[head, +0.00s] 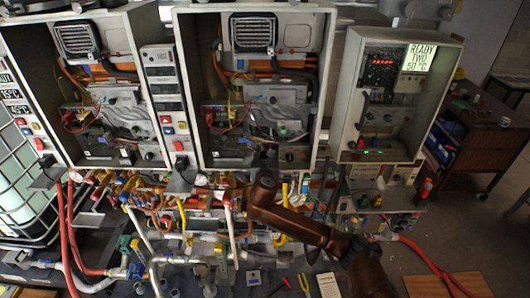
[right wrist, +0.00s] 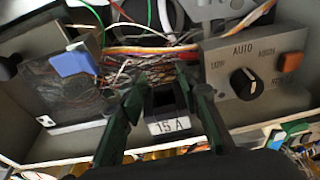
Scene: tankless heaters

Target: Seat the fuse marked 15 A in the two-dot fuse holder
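A dark block with a white label reading "15 A", the fuse (right wrist: 168,126), sits between the dark green fingers of my right gripper (right wrist: 163,100) in the right wrist view. The fingers appear closed on its sides. In the head view my right gripper (head: 264,172) is at the lower front edge of the middle heater cabinet (head: 326,80); the fuse cannot be made out there. A small white tag with dark marks (right wrist: 45,120) is on the left; I cannot count its dots. I cannot clearly identify the two-dot holder. My left gripper is not in view.
A grey panel with an AUTO knob (right wrist: 244,84) stands right of the fuse, and a blue lever (right wrist: 76,60) left. Loose wires (right wrist: 150,50) lie behind. The right cabinet's display (head: 417,58) reads "READY TWO 50 °C". Pipes and valves crowd the space below.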

